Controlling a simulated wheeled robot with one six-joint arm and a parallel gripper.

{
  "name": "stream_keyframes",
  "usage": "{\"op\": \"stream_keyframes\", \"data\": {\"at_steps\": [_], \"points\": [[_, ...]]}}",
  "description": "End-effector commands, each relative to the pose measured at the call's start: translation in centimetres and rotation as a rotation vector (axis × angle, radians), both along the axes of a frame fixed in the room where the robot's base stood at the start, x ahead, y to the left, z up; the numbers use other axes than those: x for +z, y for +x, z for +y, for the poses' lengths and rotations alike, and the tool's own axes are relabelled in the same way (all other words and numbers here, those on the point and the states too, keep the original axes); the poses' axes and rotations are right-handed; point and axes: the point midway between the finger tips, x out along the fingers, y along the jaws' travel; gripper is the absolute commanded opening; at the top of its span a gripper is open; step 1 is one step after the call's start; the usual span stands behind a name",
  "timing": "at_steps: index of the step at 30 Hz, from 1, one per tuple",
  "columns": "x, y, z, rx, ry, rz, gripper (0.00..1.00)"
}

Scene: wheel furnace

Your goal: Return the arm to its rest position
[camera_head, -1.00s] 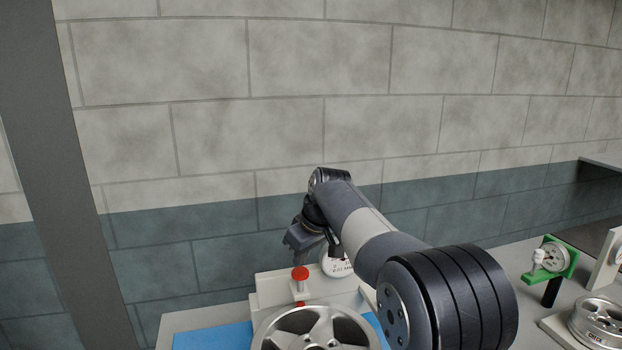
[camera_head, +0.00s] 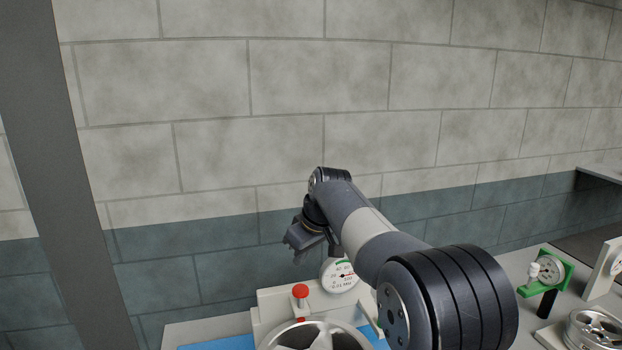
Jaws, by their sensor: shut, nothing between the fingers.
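My arm reaches in from the lower right of the head view, bent at the elbow. My gripper (camera_head: 300,242) hangs at its far end in front of the dark lower wall, shut and empty. It is above and apart from a pale fixture (camera_head: 272,309) with a red knob (camera_head: 300,291) and a round dial gauge (camera_head: 341,276).
A silver wheel (camera_head: 318,337) lies at the bottom edge by a blue mat (camera_head: 222,343). At the right, the grey bench (camera_head: 520,262) carries a green-framed gauge (camera_head: 549,270) and another metal wheel part (camera_head: 594,330). A brick wall (camera_head: 290,130) stands behind.

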Motion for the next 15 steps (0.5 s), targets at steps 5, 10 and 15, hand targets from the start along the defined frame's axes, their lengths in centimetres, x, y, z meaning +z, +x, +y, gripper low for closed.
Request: {"op": "stream_keyframes", "data": {"at_steps": [5, 10, 15], "points": [[0.80, 0.00, 0.00, 0.000, 0.000, 0.000, 0.00], [0.69, 0.00, 0.00, 0.000, 0.000, 0.000, 0.00], [0.42, 0.00, 0.00, 0.000, 0.000, 0.000, 0.00]]}}
